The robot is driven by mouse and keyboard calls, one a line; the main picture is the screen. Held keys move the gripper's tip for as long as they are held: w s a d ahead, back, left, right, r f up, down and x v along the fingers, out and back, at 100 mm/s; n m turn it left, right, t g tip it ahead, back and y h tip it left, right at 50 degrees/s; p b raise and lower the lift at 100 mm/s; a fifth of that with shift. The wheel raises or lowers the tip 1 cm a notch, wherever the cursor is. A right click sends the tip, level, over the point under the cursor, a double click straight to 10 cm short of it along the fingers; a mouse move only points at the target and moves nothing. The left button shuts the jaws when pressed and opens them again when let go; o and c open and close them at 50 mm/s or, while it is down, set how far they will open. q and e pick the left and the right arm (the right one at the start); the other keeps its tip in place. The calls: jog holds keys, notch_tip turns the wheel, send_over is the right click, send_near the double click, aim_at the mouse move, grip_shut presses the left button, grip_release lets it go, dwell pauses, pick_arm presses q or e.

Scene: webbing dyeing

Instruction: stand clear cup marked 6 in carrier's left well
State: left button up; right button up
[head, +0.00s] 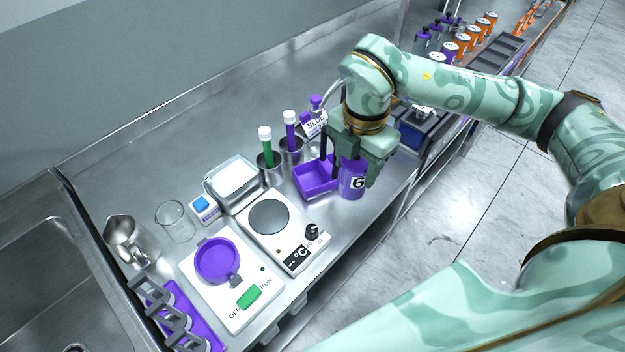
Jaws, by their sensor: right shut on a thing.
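The cup marked 6 (351,190) looks purple, with a white label bearing a black 6. It is upright at the right of the bench, beside a purple square tray (312,190). My right gripper (356,165) comes down from above and is shut on this cup; its fingers cover part of the cup. I cannot tell whether the cup touches the bench. A purple base with grey upright frames, which looks like the carrier (207,331), stands at the bottom left and is partly cut off by the picture edge. My left gripper is out of view.
A glass beaker (174,222) and steel jug (122,240) stand left, near the sink (35,270).

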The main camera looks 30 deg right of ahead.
jog(key=shift+w+m, duration=0.1)
jog(key=shift+m, duration=0.4)
jog(key=w+f+b, duration=0.1)
jog(key=w+f, duration=0.3)
jog(key=w+a+f+b, duration=0.1)
jog(key=w+f, duration=0.3)
jog(key=w, duration=0.1)
jog(key=w+f+b, duration=0.1)
jog(key=w+f, duration=0.3)
jog(key=f, duration=0.1)
jog(key=shift+w+a+f, duration=0.1)
jog(key=shift+w+a, duration=0.2)
jog(key=shift+a, duration=0.1)
jog(key=o, duration=1.1)
